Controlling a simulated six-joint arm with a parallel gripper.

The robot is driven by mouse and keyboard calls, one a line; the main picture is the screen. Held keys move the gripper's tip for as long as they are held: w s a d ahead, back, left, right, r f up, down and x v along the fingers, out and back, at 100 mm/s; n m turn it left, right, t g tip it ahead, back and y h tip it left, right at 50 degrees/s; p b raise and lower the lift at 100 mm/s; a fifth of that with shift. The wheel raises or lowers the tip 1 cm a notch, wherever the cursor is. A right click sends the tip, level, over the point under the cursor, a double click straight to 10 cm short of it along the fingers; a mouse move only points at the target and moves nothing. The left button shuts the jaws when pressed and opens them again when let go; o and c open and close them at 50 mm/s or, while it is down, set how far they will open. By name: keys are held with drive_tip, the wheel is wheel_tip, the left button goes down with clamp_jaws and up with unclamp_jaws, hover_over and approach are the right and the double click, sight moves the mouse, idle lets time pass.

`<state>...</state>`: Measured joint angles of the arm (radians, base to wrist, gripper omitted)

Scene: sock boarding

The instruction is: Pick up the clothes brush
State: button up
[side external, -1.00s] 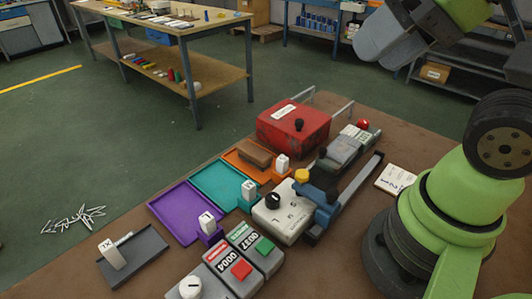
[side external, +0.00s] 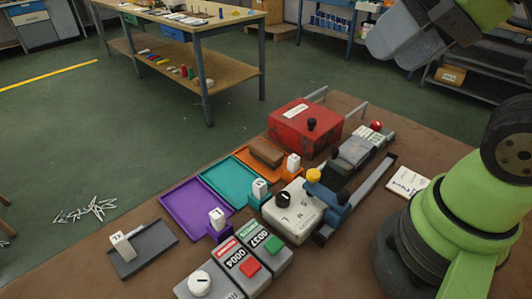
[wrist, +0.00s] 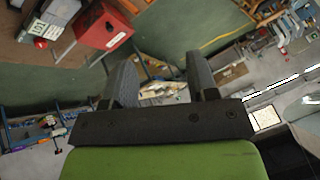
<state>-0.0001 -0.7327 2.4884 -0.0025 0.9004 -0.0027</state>
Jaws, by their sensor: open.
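The clothes brush appears to be the brown, rounded block (side external: 266,152) lying in the orange tray (side external: 243,153) at the back of the tray row in the side view. My gripper (side external: 398,40) is high at the upper right of the side view, well away from the brush and partly cut off by the frame edge. In the wrist view my gripper (wrist: 161,78) shows two grey fingers spread apart with nothing between them. The brush is not visible in the wrist view.
A red box (side external: 305,128) stands behind the orange tray, with metal rails beside it. Teal (side external: 228,183) and purple (side external: 188,205) trays lie nearer. A white box with a knob (side external: 293,212) and a blue-handled device (side external: 331,203) stand to the right.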

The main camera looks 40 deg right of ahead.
drive_tip(key=w+n+g, duration=0.1)
drive_tip(key=w+g, duration=0.1)
drive_tip(key=w, duration=0.6)
drive_tip(key=n+g+h, duration=0.2)
drive_tip(key=n+g, duration=0.1)
drive_tip(key=g, duration=0.2)
hover_over(267, 149)
wheel_tip(267, 149, down, 25)
drive_tip(key=shift+s+a+r, duration=0.1)
drive_tip(key=shift+a+r, duration=0.05)
wheel_tip(267, 149, down, 6)
drive_tip(key=shift+r, duration=0.1)
drive_tip(key=c, duration=0.7)
